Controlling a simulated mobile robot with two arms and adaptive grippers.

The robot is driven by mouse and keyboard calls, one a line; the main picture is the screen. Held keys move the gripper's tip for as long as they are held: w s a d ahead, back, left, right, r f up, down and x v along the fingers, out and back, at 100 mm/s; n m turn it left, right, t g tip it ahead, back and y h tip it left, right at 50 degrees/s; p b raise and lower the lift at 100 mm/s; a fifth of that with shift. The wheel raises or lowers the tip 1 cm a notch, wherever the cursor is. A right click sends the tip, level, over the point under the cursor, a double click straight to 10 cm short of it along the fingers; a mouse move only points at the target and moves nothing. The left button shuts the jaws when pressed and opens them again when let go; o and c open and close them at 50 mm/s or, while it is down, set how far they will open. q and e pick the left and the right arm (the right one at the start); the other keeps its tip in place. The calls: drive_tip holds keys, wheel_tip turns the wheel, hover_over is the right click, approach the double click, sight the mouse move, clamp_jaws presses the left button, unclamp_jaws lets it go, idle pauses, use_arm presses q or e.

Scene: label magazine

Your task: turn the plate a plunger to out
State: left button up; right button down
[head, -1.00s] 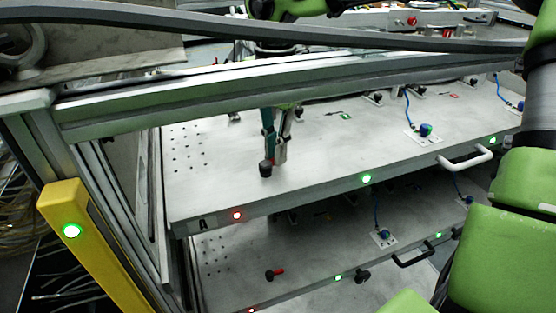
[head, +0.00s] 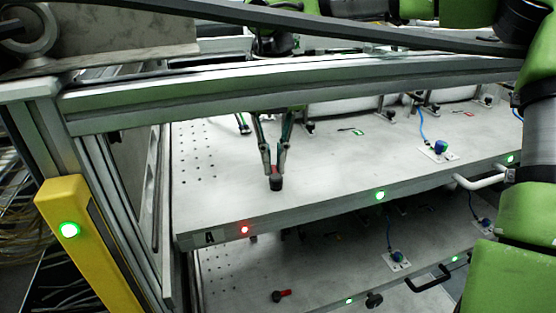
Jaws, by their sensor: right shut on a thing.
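Plate A (head: 330,165) is the upper grey plate, with a letter A tag at its front left corner. The plate A plunger (head: 276,184) is a dark knob standing near the plate's front left edge. My right gripper (head: 275,172) comes down from behind the metal beam, and its fingertips are shut on the knob. The fingers cover part of the plunger, so whether it stands in or out cannot be told. My left gripper is not in view.
A metal beam (head: 300,92) crosses above the plate. A red light (head: 245,230) and a green light (head: 379,195) glow on plate A's front edge. A white handle (head: 482,181) sticks out at right. A lower plate (head: 240,280) carries a red-handled plunger (head: 282,296). A yellow post (head: 85,250) stands at left.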

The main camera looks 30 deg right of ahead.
drive_tip(key=n, duration=0.3)
drive_tip(key=shift+w+a+r+n, duration=0.1)
drive_tip(key=shift+w+a+n, duration=0.05)
drive_tip(key=shift+a+n, duration=0.2)
drive_tip(key=n, duration=0.1)
drive_tip(key=a+n, duration=0.1)
drive_tip(key=n, duration=0.1)
drive_tip(key=shift+n, duration=0.25)
drive_tip(key=n, duration=0.3)
drive_tip(key=shift+a+n, duration=0.3)
drive_tip(key=shift+a, duration=0.1)
drive_tip(key=shift+s+a+n, duration=0.15)
drive_tip(key=shift+s+n, duration=0.05)
drive_tip(key=shift+n, duration=0.55)
drive_tip(key=shift+s+a+n, duration=0.15)
drive_tip(key=shift+n, duration=0.6)
drive_tip(key=c, duration=2.2)
unclamp_jaws()
drive_tip(key=shift+s, duration=0.1)
drive_tip(key=shift+o, duration=0.2)
